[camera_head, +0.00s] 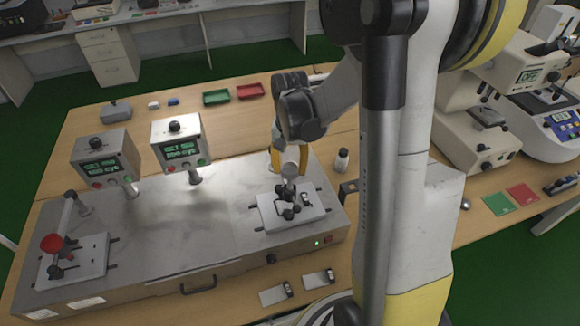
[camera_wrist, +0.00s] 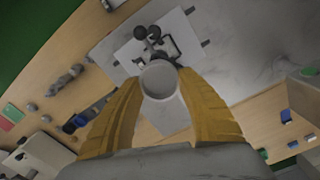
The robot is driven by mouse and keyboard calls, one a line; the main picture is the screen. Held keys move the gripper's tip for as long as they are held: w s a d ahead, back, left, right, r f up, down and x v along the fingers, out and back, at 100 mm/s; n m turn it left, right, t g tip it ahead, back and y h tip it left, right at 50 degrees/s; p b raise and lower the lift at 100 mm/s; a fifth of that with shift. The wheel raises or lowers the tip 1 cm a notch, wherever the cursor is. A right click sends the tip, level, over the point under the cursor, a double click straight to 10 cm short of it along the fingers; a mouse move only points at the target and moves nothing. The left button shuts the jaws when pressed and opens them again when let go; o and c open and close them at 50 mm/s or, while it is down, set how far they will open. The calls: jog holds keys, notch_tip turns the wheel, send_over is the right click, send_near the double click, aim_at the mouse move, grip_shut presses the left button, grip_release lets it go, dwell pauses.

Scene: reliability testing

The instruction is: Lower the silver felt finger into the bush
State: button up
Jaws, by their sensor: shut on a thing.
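My gripper (camera_head: 289,160) points down over the right test station, its yellow fingers shut on the silver felt finger (camera_head: 289,171). In the wrist view the fingers (camera_wrist: 158,100) close on either side of the finger's round grey end (camera_wrist: 158,78). Below it is a white plate (camera_head: 266,213) with black knobs (camera_head: 288,213) and a small dark frame; these also show in the wrist view as the plate (camera_wrist: 126,58) and knobs (camera_wrist: 147,33). The silver finger's lower end is just above or at the knobs. I cannot make out the bush or whether the finger is in it.
The steel tester base (camera_head: 205,240) carries two display boxes (camera_head: 106,157) (camera_head: 181,143) and a left station with a red knob (camera_head: 52,243). Green (camera_head: 216,97) and red (camera_head: 250,90) trays lie behind. The middle steel top is clear.

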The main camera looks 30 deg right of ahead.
jog(key=shift+f+b, duration=0.4)
jog(key=shift+f, duration=0.15)
jog(key=shift+f, duration=0.1)
jog(key=shift+f+b, duration=1.6)
jog(key=shift+f, duration=0.05)
jog(key=shift+f, duration=0.15)
jog(key=shift+f+b, duration=0.55)
jog(key=shift+b, duration=0.1)
jog(key=o, duration=1.8)
jog(key=shift+r, duration=0.2)
